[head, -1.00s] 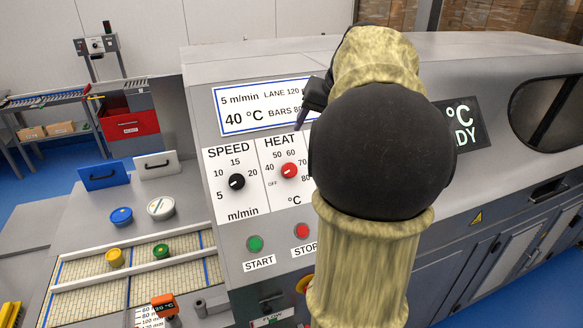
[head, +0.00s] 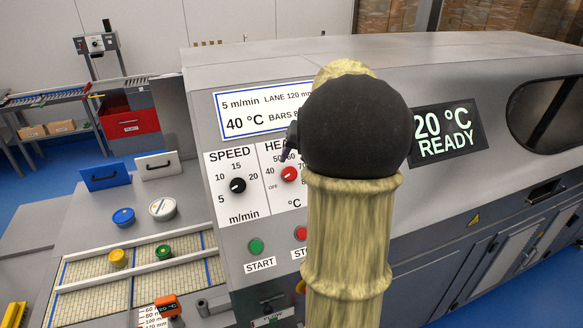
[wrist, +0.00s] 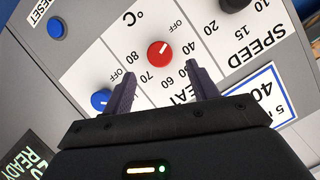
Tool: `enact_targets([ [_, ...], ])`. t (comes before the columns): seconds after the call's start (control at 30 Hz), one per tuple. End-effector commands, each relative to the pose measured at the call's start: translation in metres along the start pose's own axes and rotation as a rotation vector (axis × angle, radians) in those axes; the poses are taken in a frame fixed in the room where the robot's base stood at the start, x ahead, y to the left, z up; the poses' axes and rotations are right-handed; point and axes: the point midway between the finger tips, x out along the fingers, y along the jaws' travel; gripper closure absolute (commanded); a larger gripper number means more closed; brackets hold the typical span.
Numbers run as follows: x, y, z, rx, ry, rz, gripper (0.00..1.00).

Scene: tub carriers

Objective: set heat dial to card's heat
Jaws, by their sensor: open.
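The red heat dial (head: 289,174) is on the white HEAT panel, with marks from OFF through 40, 50 and 60 upward. In the wrist view the dial (wrist: 160,54) shows a white pointer line that seems turned toward OFF. The blue-edged card (head: 235,121) above reads 5 m/min, 40 °C, with its right part hidden by my arm. My gripper (wrist: 160,80) is open and empty; its two dark fingers point at the panel on either side of the dial's near side, apart from it. In the head view my arm hides most of the gripper.
The black speed dial (head: 237,185) sits left of the heat dial. A blue knob (wrist: 101,99) is on the other side. Green start (head: 256,246) and red stop (head: 300,233) buttons are below. The display (head: 446,132) reads 20 °C READY.

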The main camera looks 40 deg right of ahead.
Motion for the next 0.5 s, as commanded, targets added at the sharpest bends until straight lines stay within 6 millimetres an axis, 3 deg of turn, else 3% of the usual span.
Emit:
enact_targets([
  [0.3, 0.052, 0.0, 0.0, 0.001, -0.004, 0.001, 0.41],
  [0.5, 0.067, 0.001, 0.0, 0.001, 0.0, 0.002, 0.41],
])
